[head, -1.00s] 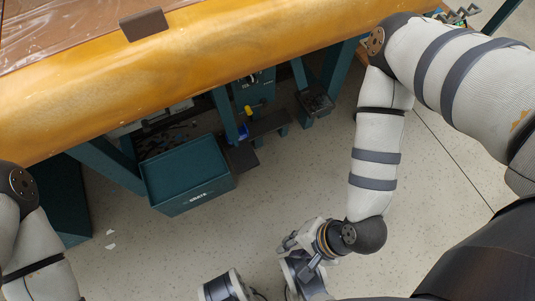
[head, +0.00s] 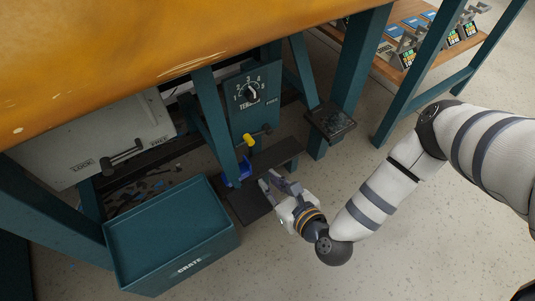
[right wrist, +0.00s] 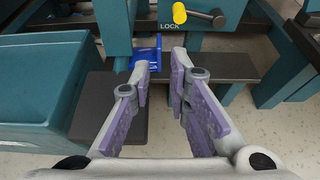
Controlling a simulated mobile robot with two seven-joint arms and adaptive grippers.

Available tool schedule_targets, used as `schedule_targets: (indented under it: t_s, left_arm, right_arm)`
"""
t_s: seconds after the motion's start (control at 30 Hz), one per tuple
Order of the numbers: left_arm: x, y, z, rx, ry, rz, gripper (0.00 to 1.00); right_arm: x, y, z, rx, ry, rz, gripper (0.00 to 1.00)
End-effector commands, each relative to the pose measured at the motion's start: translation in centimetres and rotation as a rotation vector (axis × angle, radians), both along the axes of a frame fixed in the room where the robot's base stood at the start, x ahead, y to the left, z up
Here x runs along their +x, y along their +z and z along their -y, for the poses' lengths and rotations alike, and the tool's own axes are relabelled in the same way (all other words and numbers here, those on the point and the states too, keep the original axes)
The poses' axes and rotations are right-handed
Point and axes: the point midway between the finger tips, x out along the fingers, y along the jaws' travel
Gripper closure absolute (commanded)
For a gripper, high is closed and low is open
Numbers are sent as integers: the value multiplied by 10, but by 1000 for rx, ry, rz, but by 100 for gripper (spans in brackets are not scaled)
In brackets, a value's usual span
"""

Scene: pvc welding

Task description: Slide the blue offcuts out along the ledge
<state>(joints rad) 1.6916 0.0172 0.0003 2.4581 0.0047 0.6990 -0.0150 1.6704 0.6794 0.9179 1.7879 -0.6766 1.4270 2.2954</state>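A bright blue piece (head: 238,172) sits at the ledge beside a green table leg and is partly hidden by it; in the right wrist view it (right wrist: 146,50) lies just beyond the fingertips. I cannot tell whether it is one offcut or several. The dark ledge (head: 278,151) runs under the machine, with a lower dark plate (head: 249,207) in front. My right gripper (head: 270,180) is over the front of this plate; in the right wrist view its purple-padded fingers (right wrist: 161,68) are apart with nothing between them. My left gripper is out of view.
A green crate (head: 170,235) stands on the floor left of the plate. Small scraps (head: 150,190) lie behind it. A yellow knob (head: 249,140) and a dial panel (head: 250,93) are above the ledge. Green legs and a dark pedal (head: 331,121) stand close by; floor at right is free.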

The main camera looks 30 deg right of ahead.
Motion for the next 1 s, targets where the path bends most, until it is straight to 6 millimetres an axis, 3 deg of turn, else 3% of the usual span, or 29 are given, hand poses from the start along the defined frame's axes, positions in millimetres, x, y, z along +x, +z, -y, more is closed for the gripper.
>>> schedule_targets:
  t_s: [0.27,0.73,1.0]
  left_arm:
    - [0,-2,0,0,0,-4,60]
    - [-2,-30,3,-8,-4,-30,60]
    - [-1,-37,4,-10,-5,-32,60]
  right_arm:
    - [6,-4,-1,-2,4,-2,83]
    - [87,-38,-4,-4,5,-2,83]
    - [110,-46,-5,-3,4,-3,83]
